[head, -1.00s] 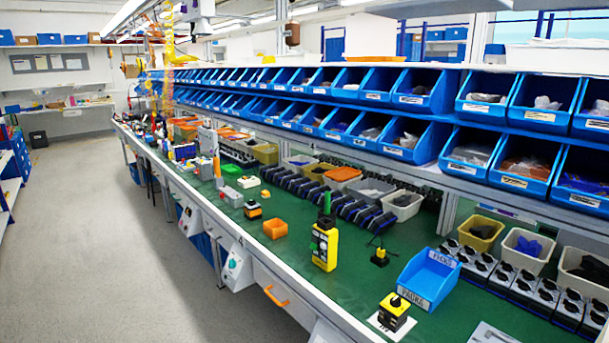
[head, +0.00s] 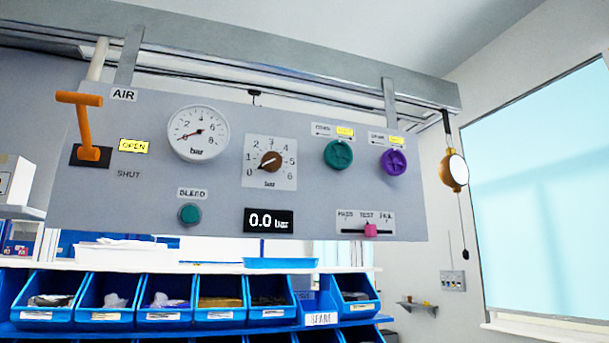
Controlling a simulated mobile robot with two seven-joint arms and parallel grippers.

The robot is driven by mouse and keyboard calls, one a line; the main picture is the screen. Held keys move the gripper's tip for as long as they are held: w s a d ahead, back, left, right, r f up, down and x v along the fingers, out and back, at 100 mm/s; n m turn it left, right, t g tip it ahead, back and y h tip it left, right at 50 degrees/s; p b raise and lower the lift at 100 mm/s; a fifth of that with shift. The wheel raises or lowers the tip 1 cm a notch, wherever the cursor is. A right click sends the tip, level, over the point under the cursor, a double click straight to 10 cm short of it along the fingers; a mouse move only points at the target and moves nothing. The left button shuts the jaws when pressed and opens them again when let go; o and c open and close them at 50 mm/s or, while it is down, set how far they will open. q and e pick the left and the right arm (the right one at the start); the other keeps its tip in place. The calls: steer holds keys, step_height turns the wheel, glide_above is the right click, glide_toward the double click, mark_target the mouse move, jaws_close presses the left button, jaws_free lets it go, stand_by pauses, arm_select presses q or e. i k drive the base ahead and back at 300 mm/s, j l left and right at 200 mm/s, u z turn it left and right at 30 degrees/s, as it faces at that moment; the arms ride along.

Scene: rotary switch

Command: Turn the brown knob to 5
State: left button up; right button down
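The brown knob (head: 271,161) sits in the middle of a white square dial plate (head: 256,178) on a hanging grey panel. The dial is numbered 0 to 6 and labelled bar. The knob's pointer appears to aim at the lower left, near 0. A digital display (head: 268,220) below it reads 0.0 bar. A round gauge (head: 198,133) is to its upper left. Neither of my grippers shows in the head view.
The panel also carries an orange lever (head: 84,122) beside the OPEN label, a green BLEED button (head: 190,213), a green knob (head: 338,154), a purple knob (head: 393,162) and a pink slider (head: 370,230) near TEST. Blue bins (head: 165,302) stand below.

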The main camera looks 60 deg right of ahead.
mark_target(272, 161)
steer(key=z, duration=1.85)
